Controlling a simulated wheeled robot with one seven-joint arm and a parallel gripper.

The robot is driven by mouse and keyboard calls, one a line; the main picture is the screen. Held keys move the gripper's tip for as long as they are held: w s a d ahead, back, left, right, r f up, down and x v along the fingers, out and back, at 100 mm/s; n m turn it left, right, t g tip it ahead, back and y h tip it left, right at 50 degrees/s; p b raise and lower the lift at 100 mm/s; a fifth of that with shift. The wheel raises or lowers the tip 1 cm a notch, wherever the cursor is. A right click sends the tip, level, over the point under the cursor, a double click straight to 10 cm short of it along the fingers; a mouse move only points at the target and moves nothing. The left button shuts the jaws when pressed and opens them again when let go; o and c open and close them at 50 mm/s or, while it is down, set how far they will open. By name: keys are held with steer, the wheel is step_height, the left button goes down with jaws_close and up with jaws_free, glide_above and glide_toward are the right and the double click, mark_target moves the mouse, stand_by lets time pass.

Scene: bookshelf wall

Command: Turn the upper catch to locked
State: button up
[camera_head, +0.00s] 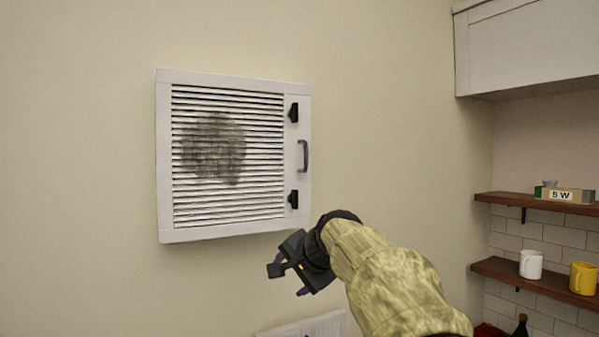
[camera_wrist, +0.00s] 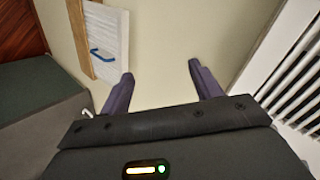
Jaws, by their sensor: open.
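The upper catch (camera_head: 293,112) is a small black piece on the right frame of a white louvred wall panel (camera_head: 235,235). It looks upright. A similar lower catch (camera_head: 293,199) sits below it, with a grey handle (camera_head: 303,156) between them. My gripper (camera_head: 286,280) is below the panel's lower right corner, apart from it and well below the upper catch. In the wrist view the two fingers (camera_wrist: 160,85) are spread with bare wall between them. The louvres (camera_wrist: 300,95) show at the right of that view, but neither catch does.
A dark smudge (camera_head: 212,148) covers part of the louvres. A white item (camera_head: 308,327) is low on the wall; a white panel with a blue handle (camera_wrist: 103,55) shows in the wrist view. Shelves with a white mug (camera_head: 531,264) and yellow mug (camera_head: 583,278) stand right. Wall right of the panel is clear.

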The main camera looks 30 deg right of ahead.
mark_target(297, 112)
steer(key=s+d+r+m+t, duration=0.2)
steer(key=d+r, duration=0.1)
steer(key=r, duration=0.8)
steer(key=s+d+r+m+t, duration=0.2)
steer(key=d+r+t, duration=0.1)
steer(key=r, duration=0.7)
steer(key=s+r+t, duration=0.1)
steer(key=s+r, duration=0.3)
steer(key=r, duration=0.2)
steer(key=s+a+r+t, duration=0.1)
steer(key=s+r, duration=0.3)
steer(key=r, duration=0.3)
steer(key=shift+m+p, duration=0.3)
steer(key=shift+r, duration=0.15)
steer(key=w+p, duration=0.4)
steer(key=w, duration=0.1)
steer(key=w+p, duration=0.3)
steer(key=w, duration=0.2)
steer(key=w+p, duration=0.4)
steer(key=w, duration=0.1)
steer(key=shift+w+a+r+p, duration=0.15)
steer(key=shift+w+a+p, duration=0.1)
steer(key=shift+a+p, duration=0.1)
steer(key=shift+w+f+p, duration=0.2)
steer(key=shift+w+p, duration=0.3)
steer(key=shift+w, duration=0.4)
